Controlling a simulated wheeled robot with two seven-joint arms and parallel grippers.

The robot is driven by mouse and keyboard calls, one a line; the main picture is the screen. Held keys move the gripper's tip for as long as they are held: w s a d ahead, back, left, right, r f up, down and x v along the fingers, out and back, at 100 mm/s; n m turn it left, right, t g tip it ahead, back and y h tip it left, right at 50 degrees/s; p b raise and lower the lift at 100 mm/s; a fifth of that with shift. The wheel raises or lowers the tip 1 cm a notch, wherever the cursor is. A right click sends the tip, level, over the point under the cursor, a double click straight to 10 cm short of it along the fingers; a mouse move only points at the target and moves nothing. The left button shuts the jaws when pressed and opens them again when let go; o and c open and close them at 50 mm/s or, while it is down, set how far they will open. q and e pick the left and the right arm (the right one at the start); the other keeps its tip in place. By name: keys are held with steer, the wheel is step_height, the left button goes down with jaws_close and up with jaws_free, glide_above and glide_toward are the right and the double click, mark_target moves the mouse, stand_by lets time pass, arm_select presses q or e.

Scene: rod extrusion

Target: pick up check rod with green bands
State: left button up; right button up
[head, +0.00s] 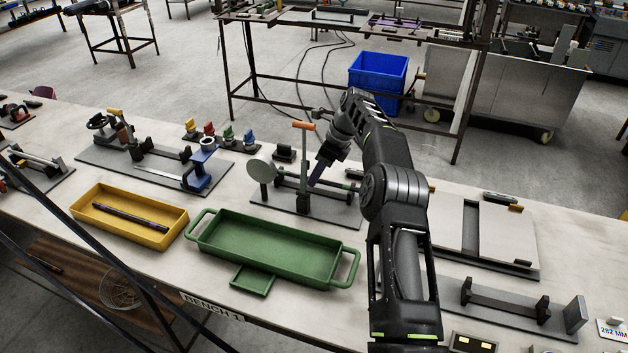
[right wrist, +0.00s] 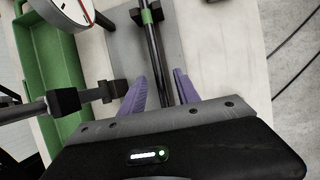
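The check rod with green bands (head: 340,185) lies across the dark supports of a gauge fixture on the bench, in the head view. In the right wrist view the dark rod (right wrist: 155,50) runs up the picture, with a green band (right wrist: 147,16) near the top. My right gripper (head: 315,182) is at the rod from above. Its purple fingers (right wrist: 160,88) are apart, one on each side of the rod, with gaps visible. How deep the fingertips reach beside the rod is hard to tell. My left gripper is not in view.
The fixture has a round dial (head: 262,171) and an upright orange-handled lever (head: 304,126) close to my gripper. An empty green tray (head: 215,250) stands in front. A yellow tray (head: 175,232) holds another dark rod (head: 130,216). A plate fixture (head: 510,235) stands to the right.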

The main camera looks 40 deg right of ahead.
jaws_close()
steer(key=shift+r, duration=0.1)
stand_by(0.5)
